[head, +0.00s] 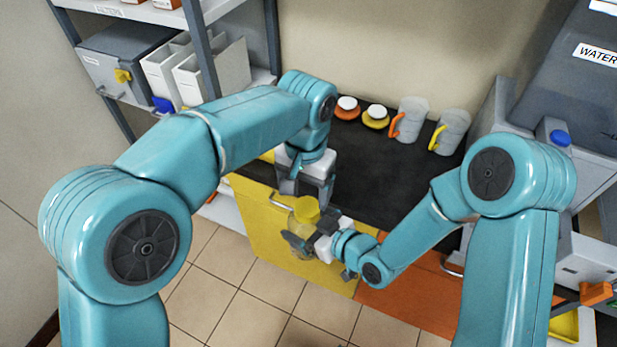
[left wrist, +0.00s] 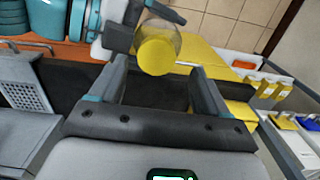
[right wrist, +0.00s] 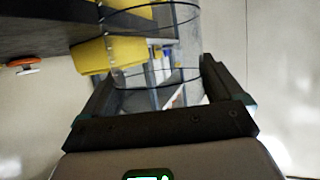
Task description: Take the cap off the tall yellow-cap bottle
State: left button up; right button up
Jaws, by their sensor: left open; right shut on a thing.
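The tall bottle has a clear body (right wrist: 187,45) and a yellow cap (head: 306,209). It stands out in front of the counter's front edge. My right gripper (head: 304,241) is shut on the clear body, below the cap; the right wrist view shows the body between its fingers. My left gripper (head: 306,193) is open and points down just above the cap. In the left wrist view the cap (left wrist: 157,56) lies just beyond and between the open fingertips, with the body behind it. Whether a finger touches the cap I cannot tell.
The black counter (head: 375,165) holds an orange-ringed jar (head: 347,108), a yellow-ringed jar (head: 376,117) and two clear jugs with an orange handle (head: 408,120) and a yellow handle (head: 450,133). A shelf unit (head: 205,60) stands left, grey equipment right. The counter's middle is clear.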

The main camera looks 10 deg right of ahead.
aim_at(307, 206)
pick_arm(q)
jog(key=m, duration=0.5)
jog(key=shift+r+m, duration=0.2)
jog(key=shift+m, duration=0.1)
jog(key=m, duration=0.5)
jog(key=shift+w+r, duration=0.1)
jog(key=shift+r, duration=0.05)
jog(key=m, duration=0.7)
jog(key=shift+r+m, duration=0.3)
jog(key=shift+r, duration=0.05)
jog(key=m, duration=0.3)
jog(key=shift+d+r+m, duration=0.15)
jog(key=shift+r+m, duration=0.15)
jog(key=shift+m, duration=0.1)
jog(key=shift+d+r, duration=0.1)
jog(key=shift+d, duration=0.05)
notch_tip(307, 206, down, 8)
jog(key=shift+r, duration=0.2)
